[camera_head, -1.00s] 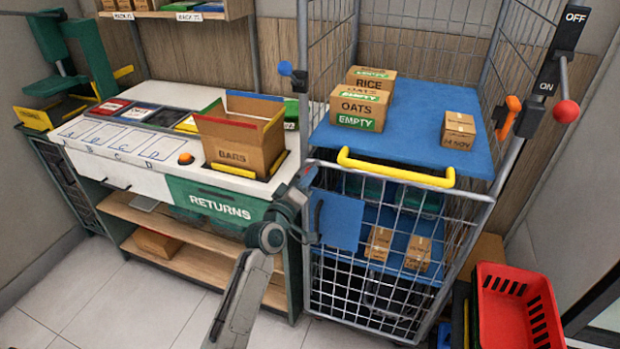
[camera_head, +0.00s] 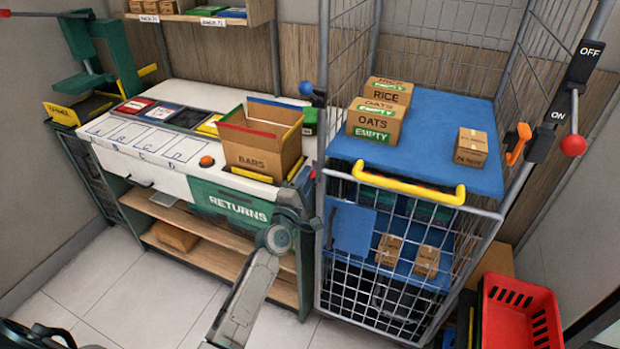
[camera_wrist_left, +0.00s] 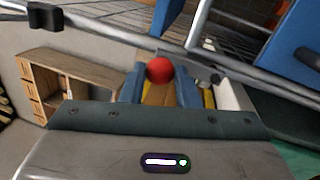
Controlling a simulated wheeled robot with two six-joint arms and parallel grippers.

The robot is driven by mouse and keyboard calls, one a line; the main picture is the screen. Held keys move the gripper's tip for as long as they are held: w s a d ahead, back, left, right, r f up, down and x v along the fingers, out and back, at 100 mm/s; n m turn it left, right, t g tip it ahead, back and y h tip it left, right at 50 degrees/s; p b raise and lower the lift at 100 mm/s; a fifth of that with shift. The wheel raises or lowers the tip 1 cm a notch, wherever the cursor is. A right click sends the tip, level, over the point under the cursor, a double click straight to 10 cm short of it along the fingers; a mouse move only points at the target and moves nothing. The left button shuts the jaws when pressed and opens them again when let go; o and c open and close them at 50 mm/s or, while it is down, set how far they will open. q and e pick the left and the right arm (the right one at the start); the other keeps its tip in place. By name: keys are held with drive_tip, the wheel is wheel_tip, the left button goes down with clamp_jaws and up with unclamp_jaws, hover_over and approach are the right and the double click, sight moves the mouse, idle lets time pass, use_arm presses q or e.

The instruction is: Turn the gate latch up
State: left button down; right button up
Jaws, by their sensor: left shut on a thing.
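The gate (camera_head: 385,300) is the wire front of the cage trolley, with a blue plate (camera_head: 352,229) at its upper left. My left gripper (camera_head: 303,186) is at the gate's left edge, beside the blue plate. In the left wrist view, a red knob (camera_wrist_left: 159,69) sits between the fingers of the left gripper (camera_wrist_left: 159,88), which is shut on it. The knob appears to belong to the gate latch, whose arm I cannot make out. My right gripper is not in view.
A yellow bar handle (camera_head: 405,186) runs across the gate's top. Boxes stand on the trolley's blue shelf (camera_head: 440,120). The returns bench (camera_head: 150,185) is close on the left, with a bars box (camera_head: 255,155). A red basket (camera_head: 520,315) is at lower right.

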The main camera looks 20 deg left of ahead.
use_arm(q)
drive_tip(key=shift+a+n, duration=0.1)
drive_tip(key=shift+n, duration=0.2)
drive_tip(key=c, duration=1.1)
unclamp_jaws()
drive_tip(key=shift+a, duration=0.1)
drive_tip(key=s+f, duration=0.2)
drive_tip(key=s, duration=0.8)
drive_tip(key=shift+s+a, duration=0.15)
drive_tip(key=shift+s, duration=0.15)
drive_tip(key=shift+f+b, duration=0.2)
drive_tip(key=shift+b, duration=0.1)
